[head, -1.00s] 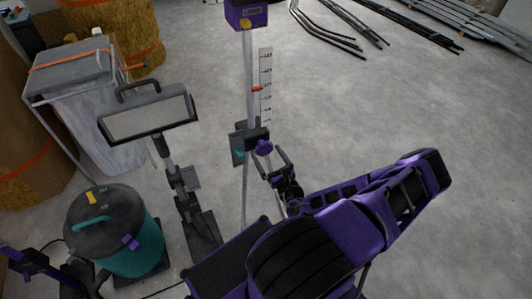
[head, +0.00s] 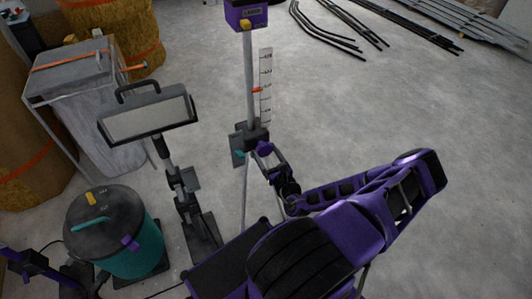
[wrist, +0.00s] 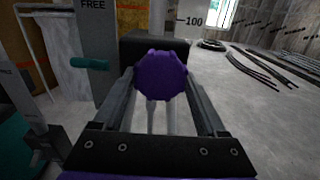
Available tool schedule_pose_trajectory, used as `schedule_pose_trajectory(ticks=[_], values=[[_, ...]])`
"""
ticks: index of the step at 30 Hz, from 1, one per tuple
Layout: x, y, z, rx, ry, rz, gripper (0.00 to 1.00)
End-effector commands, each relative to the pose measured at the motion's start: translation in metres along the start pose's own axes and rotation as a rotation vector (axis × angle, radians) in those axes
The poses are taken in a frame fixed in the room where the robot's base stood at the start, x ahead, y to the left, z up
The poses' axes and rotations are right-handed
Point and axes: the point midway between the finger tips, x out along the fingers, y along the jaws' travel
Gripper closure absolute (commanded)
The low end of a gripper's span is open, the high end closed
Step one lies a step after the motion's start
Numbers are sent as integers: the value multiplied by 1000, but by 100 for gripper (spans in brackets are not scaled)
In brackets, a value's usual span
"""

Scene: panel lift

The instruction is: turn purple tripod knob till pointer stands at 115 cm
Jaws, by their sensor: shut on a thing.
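The purple tripod knob (head: 264,149) sits on the dark clamp block of the tripod (head: 249,85). In the wrist view the lobed knob (wrist: 160,76) is in the middle, between the fingers of my gripper (wrist: 160,88). My gripper (head: 268,161) is shut on the knob. A small orange-red pointer (head: 256,90) stands at the white scale (head: 266,70); the scale figures are too small to read in the head view.
A teal lever (wrist: 88,63) sticks out beside a grey plate marked FREE, left of the knob. A work lamp (head: 148,115) and a teal canister (head: 130,250) stand to the left. A purple box (head: 246,16) tops the tripod.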

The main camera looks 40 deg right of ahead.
Motion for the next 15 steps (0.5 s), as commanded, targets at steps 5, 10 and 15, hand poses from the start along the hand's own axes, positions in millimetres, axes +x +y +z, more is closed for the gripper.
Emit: schedule_pose_trajectory(ticks=[5, 10, 15], values=[[0, 1, 2, 73, 1, 2, 81], [0, 2, 2, 240, 1, 2, 81], [0, 2, 1, 373, 2, 1, 81]])
